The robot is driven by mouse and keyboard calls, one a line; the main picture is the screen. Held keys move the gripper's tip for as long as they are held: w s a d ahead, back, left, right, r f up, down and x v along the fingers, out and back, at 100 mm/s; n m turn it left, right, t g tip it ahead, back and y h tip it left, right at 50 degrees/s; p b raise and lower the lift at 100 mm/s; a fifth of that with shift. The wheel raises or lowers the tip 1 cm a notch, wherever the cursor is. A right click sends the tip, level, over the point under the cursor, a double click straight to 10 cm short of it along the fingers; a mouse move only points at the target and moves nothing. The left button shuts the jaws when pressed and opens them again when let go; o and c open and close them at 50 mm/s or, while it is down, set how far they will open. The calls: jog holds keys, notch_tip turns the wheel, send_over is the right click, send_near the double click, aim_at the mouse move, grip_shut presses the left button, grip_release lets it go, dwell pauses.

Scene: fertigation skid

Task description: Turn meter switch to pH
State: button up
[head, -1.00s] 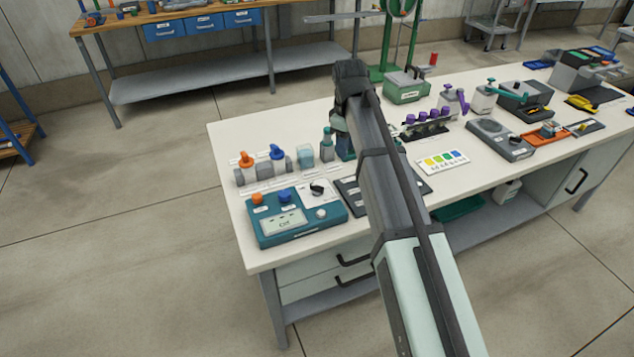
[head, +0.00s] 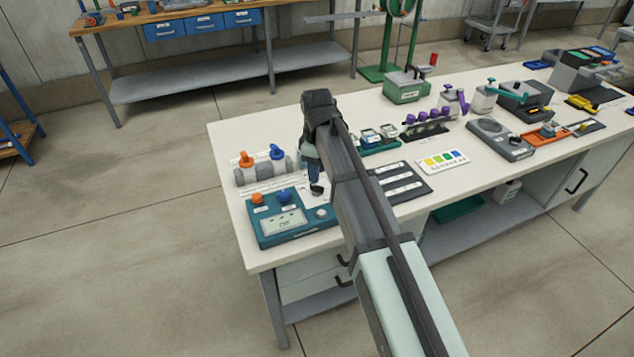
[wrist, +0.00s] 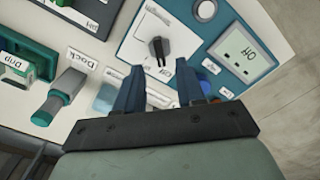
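The meter is a teal box with a white panel and a grey display; it sits at the table's near left corner in the head view (head: 262,240). Its black switch knob (wrist: 157,47) stands on the white panel in the wrist view, with its bar pointing down toward my fingers. Small labels surround it, too blurred to read surely. My gripper (wrist: 160,74) is open and empty, its two blue fingers apart just short of the knob. In the head view my gripper (head: 315,183) is over the meter's right part and partly hides the knob.
A blue knob (head: 285,196) and an orange knob (head: 257,198) sit on the meter's left part. Orange- and blue-handled valves (head: 262,166) stand behind it. A green-handled piece labelled Dock (wrist: 62,96) lies left in the wrist view. A dark labelled tray (head: 402,183) is to the right.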

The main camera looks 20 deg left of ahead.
aim_at(317, 186)
jog(key=shift+f, duration=2.6)
jog(key=shift+c, duration=0.2)
grip_shut()
